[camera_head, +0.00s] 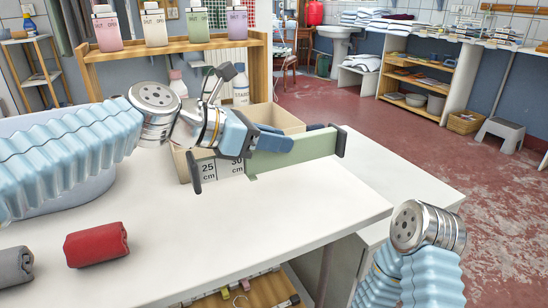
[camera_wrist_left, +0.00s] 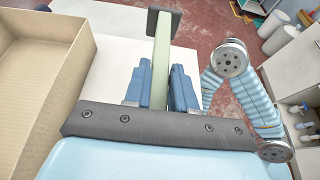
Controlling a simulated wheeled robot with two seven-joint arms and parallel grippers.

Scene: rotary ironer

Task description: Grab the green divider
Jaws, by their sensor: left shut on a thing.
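The green divider (camera_head: 308,151) is a long flat pale-green panel with a dark end piece at its right end. My left gripper (camera_head: 272,141) is shut on its upper edge, with blue fingers on both sides. In the left wrist view the divider (camera_wrist_left: 162,45) runs away between the two fingers (camera_wrist_left: 161,80). It is in front of the open cardboard box (camera_head: 282,115), close to the white table (camera_head: 290,205); I cannot tell whether it touches the table. My right arm shows at the lower right, but its gripper is not visible.
The cardboard box also shows at the left of the left wrist view (camera_wrist_left: 45,65). A red roll (camera_head: 96,245) and a grey roll (camera_head: 14,267) lie front left. The table's front middle is clear.

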